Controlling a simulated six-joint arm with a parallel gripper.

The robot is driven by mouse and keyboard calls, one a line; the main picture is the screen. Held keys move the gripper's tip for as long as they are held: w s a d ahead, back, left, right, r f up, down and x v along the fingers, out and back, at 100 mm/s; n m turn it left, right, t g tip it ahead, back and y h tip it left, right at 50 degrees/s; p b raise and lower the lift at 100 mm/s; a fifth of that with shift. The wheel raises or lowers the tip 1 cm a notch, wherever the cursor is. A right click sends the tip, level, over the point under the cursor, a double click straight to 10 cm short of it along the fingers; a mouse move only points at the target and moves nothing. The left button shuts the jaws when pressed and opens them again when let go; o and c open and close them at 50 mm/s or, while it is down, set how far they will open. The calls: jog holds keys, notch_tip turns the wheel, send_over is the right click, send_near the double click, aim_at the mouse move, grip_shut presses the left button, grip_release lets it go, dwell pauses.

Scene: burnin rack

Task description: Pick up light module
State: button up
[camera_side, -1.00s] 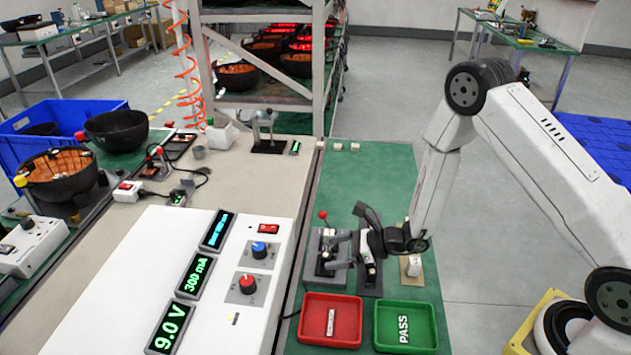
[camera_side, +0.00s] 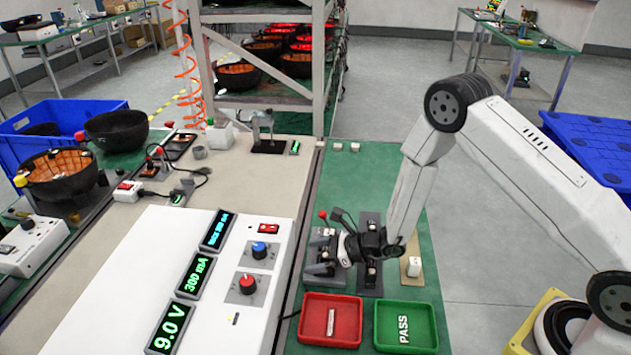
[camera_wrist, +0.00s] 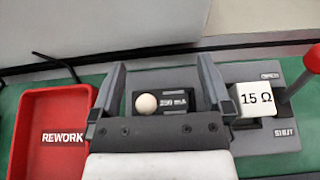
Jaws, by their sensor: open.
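My gripper (camera_side: 352,241) is open and low over the dark fixture (camera_side: 370,285) on the green mat. In the wrist view my gripper (camera_wrist: 161,72) has one finger on each side of a small pale round top (camera_wrist: 146,104), apparently the light module. I cannot tell how deep the fingertips reach. In the side view the gripper mostly hides this spot.
A white 15 Ω block (camera_wrist: 254,99) sits in the grey shunt fixture with a red-knobbed lever (camera_side: 323,214). A red REWORK tray (camera_side: 307,335) and a green PASS tray (camera_side: 407,343) stand in front. The mat behind is largely clear.

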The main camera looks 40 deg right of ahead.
grip_shut()
jog(key=shift+r, duration=0.15)
jog(key=shift+r, duration=1)
jog(key=s+d+r, duration=0.2)
jog(key=s+r, duration=0.8)
jog(key=s, duration=0.3)
jog(key=shift+s+d+r, duration=0.3)
jog(key=shift+s+r, duration=0.05)
